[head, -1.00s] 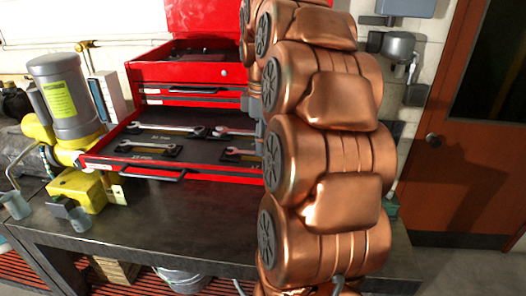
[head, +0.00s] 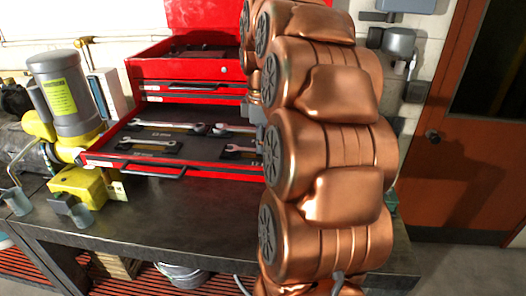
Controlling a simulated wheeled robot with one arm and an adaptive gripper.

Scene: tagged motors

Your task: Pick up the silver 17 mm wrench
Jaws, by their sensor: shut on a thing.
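A red tool chest stands on the bench with a drawer (head: 115,157) pulled out. Several silver wrenches lie on dark holders in it: one at the back left (head: 170,126), one at the front left (head: 150,144), one at the back right (head: 230,129) and one at the front right (head: 238,149). I cannot read sizes well enough to tell which is the 17 mm one. My copper arm covers the drawer's right end. Only a grey edge of my gripper (head: 256,112) shows beside the arm, over the drawer's right side. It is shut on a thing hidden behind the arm.
A grey and yellow motor (head: 72,100) stands left of the chest. The dark bench top (head: 175,212) is clear in front of the drawer. A brown door (head: 465,150) is on the right. The chest's raised red lid is behind the drawer.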

